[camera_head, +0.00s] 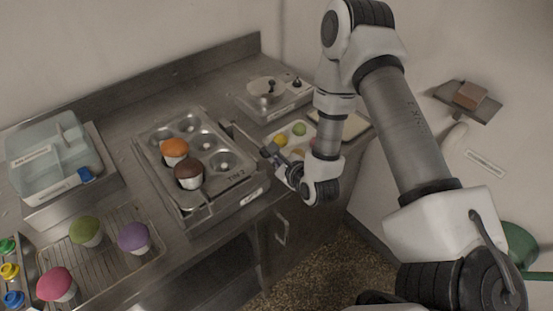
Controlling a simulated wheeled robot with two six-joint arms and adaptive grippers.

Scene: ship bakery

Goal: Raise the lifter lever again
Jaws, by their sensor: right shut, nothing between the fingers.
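The muffin tin marked TIN 2 (236,178) sits in a metal lifter frame (215,207) on the steel counter. An orange-topped muffin (174,147) and a brown-topped muffin (188,172) stand in its cups, and the other cups look empty. A flat grey bar (243,137), which may be the lifter lever, runs along the right side of the tin toward my gripper. My right gripper (269,151) is shut and empty beside the tin's right edge, close to the bar. I cannot tell if they touch. My left gripper is not in view.
A wire rack (113,259) with green, purple and pink muffins is at front left. A clear lidded box (50,150) stands behind it. A scale (270,97) and a tray with coloured pieces (291,133) are near my right arm. Cabinet fronts drop below the counter edge.

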